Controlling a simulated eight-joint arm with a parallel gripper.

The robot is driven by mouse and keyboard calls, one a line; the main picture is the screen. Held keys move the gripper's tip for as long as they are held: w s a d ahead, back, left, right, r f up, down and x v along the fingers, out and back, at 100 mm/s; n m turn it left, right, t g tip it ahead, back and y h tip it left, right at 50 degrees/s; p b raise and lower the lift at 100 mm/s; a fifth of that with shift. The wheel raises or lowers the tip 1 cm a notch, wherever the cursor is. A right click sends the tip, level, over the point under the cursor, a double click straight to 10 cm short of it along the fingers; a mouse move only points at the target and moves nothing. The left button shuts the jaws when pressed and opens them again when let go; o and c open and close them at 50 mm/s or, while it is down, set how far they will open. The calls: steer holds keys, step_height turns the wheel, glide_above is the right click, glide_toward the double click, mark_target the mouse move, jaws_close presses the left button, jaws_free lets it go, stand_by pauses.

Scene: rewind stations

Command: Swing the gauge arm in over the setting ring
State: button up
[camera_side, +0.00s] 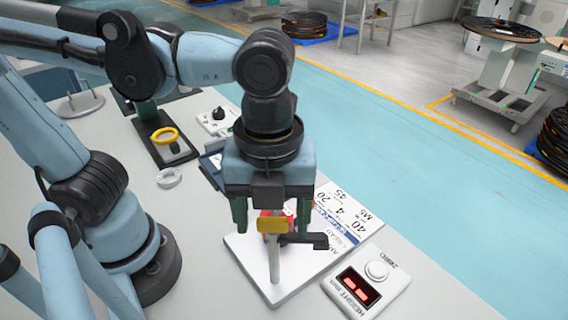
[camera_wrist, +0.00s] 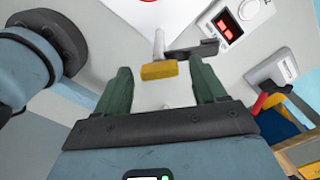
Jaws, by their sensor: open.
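The gauge has a white base plate (camera_side: 312,268), an upright pale post (camera_side: 274,265), a dark gauge arm (camera_side: 308,240) and a yellow block (camera_side: 272,225). The arm points right in the side view; it also shows in the wrist view (camera_wrist: 192,50). My gripper (camera_side: 271,218) is open. Its two green fingers stand on either side of the yellow block, with gaps visible in the wrist view (camera_wrist: 162,86). A red part behind the block is mostly hidden. A small white ring (camera_side: 169,178) lies on the bench at left; I cannot tell whether it is the setting ring.
A height readout (camera_side: 366,288) with red digits and a round button stands right of the plate. A printed card (camera_side: 345,212) lies behind it. A stand with a yellow ring (camera_side: 165,135) and a small switch box (camera_side: 217,119) are farther back.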

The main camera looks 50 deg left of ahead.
jaws_close()
stand_by(0.5)
steer(key=n, duration=0.4)
steer(key=shift+n, duration=0.4)
steer(key=n, duration=0.4)
steer(key=shift+n, duration=0.3)
steer(key=n, duration=0.4)
steer(key=shift+w+n, duration=0.1)
steer(key=shift+n, duration=2.2)
